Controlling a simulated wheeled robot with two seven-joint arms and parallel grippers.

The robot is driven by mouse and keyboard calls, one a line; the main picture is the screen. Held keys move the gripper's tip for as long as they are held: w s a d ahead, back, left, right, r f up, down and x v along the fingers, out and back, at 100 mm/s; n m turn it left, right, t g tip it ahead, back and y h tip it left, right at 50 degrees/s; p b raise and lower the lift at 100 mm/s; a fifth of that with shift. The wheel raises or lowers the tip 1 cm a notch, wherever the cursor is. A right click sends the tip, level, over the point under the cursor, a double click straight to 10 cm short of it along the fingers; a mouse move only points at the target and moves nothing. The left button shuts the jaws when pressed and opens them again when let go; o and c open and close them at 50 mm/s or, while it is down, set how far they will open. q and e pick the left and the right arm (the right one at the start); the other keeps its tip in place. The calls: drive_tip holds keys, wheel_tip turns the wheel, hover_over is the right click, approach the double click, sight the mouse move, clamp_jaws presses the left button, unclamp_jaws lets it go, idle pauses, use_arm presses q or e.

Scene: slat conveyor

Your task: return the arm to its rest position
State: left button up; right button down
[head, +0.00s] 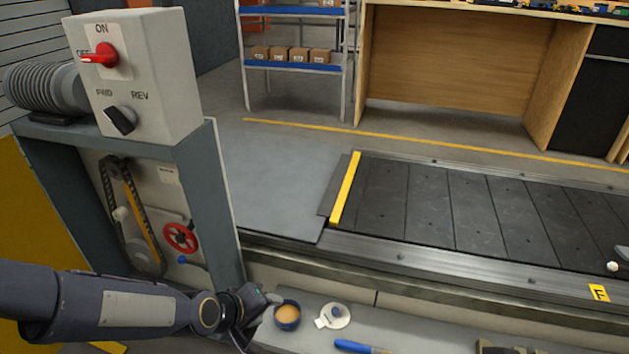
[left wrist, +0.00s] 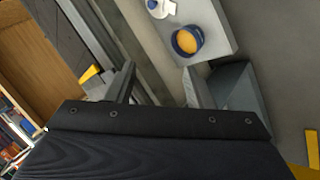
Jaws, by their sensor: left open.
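My left arm (head: 110,308) reaches in from the left at the bottom of the head view. Its gripper (head: 262,307) is beside the left end of the grey ledge, close to a blue cup. In the left wrist view the two fingers of the left gripper (left wrist: 160,90) stand well apart with nothing between them. The blue cup (head: 287,323) holds something orange-tan and stands on the ledge; it also shows in the left wrist view (left wrist: 185,52), beyond the fingers. I cannot tell whether the gripper touches it. My right gripper is not in view.
The control box (head: 150,75) with a red switch stands above the belt drive (head: 135,215) at left. The slat conveyor (head: 430,212) runs right. On the ledge (head: 420,335) lie a white piece with a blue knob (head: 334,316) and a blue-handled tool (head: 355,346).

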use_arm(q)
drive_tip(key=s+a+r+m, duration=0.2)
drive_tip(key=s+a+r, duration=0.15)
drive_tip(key=s, duration=0.25)
drive_tip(key=s+a+r+m+y, duration=0.1)
drive_tip(key=s+a+r, duration=0.25)
drive_tip(key=s, duration=0.25)
drive_tip(key=s+a+r+m, duration=0.2)
drive_tip(key=s+a+r, duration=0.15)
drive_tip(key=s, duration=0.25)
wheel_tip(320, 180, up, 39)
drive_tip(key=g+p, duration=0.1)
drive_tip(key=p, duration=3.7)
drive_tip(key=shift+s+d+f, duration=0.15)
drive_tip(key=shift+s+d, duration=0.05)
drive_tip(key=shift+s, duration=0.05)
